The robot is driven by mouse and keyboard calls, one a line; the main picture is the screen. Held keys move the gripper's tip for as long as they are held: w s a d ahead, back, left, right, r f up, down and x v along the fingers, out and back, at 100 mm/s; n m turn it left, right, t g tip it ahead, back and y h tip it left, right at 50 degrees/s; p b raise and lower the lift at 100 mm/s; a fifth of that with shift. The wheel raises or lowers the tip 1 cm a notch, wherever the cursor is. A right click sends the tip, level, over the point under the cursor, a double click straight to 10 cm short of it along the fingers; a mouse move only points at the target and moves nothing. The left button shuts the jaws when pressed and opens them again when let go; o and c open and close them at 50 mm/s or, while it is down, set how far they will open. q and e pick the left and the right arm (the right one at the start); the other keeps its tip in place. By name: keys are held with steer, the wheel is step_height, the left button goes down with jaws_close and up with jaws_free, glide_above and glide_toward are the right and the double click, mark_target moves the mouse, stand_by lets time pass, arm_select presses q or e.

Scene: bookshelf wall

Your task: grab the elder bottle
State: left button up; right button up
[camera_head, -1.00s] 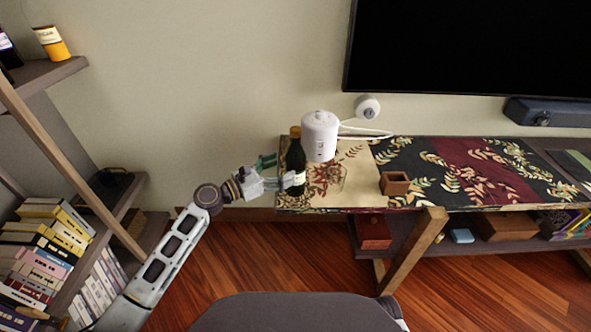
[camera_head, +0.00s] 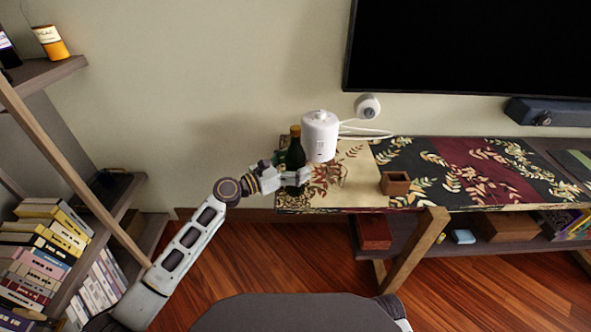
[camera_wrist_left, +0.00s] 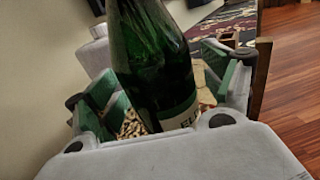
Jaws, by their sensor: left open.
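The elder bottle (camera_head: 295,152) is dark green with a golden top and stands upright at the left end of the console table, beside a white appliance. In the left wrist view the bottle (camera_wrist_left: 155,65) fills the middle, and its pale label shows the letters "EL". I cannot tell whether either pad touches the glass. My right gripper is not in view.
The white appliance (camera_head: 320,138) stands just right of the bottle, with a cable behind it. A small wooden box (camera_head: 395,184) sits farther right on the patterned table (camera_head: 350,190). A bookshelf (camera_head: 65,72) stands at the left.

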mark_target(291, 138)
arm_select(q)
steer(key=shift+c, duration=0.5)
steer(key=c, duration=1.4)
steer(key=shift+r, duration=0.1)
steer(key=shift+c, duration=0.8)
steer(key=shift+r, duration=0.1)
steer(key=shift+r, duration=0.4)
steer(key=shift+r+p, duration=0.55)
steer(key=shift+r, duration=0.05)
step_height(291, 138, up, 6)
steer(key=p, duration=0.2)
steer(key=shift+p, duration=0.35)
steer(key=shift+r+p, duration=0.35)
steer(key=shift+r, duration=0.6)
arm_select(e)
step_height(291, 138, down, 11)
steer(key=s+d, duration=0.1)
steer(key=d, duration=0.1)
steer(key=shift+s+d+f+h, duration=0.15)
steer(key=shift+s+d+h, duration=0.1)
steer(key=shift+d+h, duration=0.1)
